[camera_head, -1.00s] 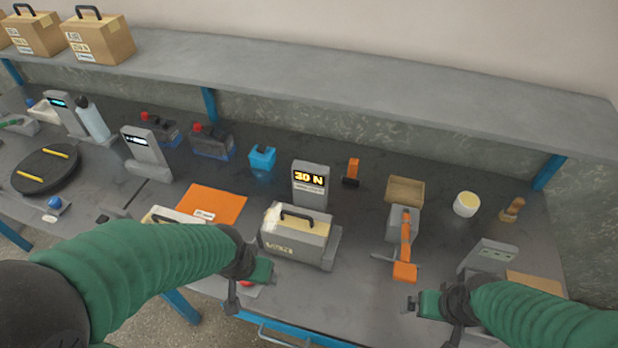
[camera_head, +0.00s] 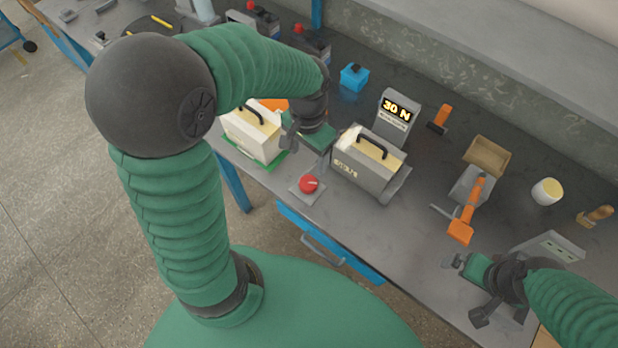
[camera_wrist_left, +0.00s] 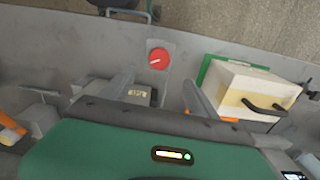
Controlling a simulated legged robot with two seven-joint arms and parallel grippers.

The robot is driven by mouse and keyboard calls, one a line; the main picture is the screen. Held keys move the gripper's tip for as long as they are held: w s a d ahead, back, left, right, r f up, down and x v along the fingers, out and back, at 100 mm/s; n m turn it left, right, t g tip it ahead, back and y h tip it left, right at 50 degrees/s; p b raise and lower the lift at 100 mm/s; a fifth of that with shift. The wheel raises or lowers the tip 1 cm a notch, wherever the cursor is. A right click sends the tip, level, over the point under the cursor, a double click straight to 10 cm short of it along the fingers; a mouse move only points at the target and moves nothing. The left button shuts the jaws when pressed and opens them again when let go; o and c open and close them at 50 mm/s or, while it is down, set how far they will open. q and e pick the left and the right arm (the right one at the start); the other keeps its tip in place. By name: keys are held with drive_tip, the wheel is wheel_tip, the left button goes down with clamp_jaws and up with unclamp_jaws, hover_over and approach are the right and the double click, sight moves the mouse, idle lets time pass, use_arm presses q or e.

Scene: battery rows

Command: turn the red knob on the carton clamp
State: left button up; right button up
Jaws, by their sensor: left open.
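The red knob (camera_head: 309,184) sits on a small grey plate at the table's front edge; it also shows in the left wrist view (camera_wrist_left: 158,59) with a white mark on its face. The carton clamp (camera_head: 398,185) holds a grey-and-cream carton (camera_head: 362,162) with a black handle, behind and right of the knob. A display (camera_head: 396,112) behind it reads 30 N. My left gripper (camera_head: 327,150) is open and apart from the knob; in the left wrist view the knob lies just beyond the gap between its fingers (camera_wrist_left: 157,82). My right gripper (camera_head: 455,261) is near the front right; its jaw gap is unclear.
A white carton (camera_head: 250,135) stands on a green mat left of the knob. A grey fixture with an orange lever (camera_head: 468,212) stands to the right. A blue box (camera_head: 354,77) and a cream cup (camera_head: 546,192) stand farther back. A blue drawer (camera_head: 328,245) is below the front edge.

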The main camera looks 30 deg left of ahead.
sight(309, 182)
use_arm(q)
wheel_tip(309, 182, down, 13)
drive_tip(key=shift+b, duration=0.95)
drive_tip(key=shift+d, duration=0.1)
drive_tip(key=c, duration=1.4)
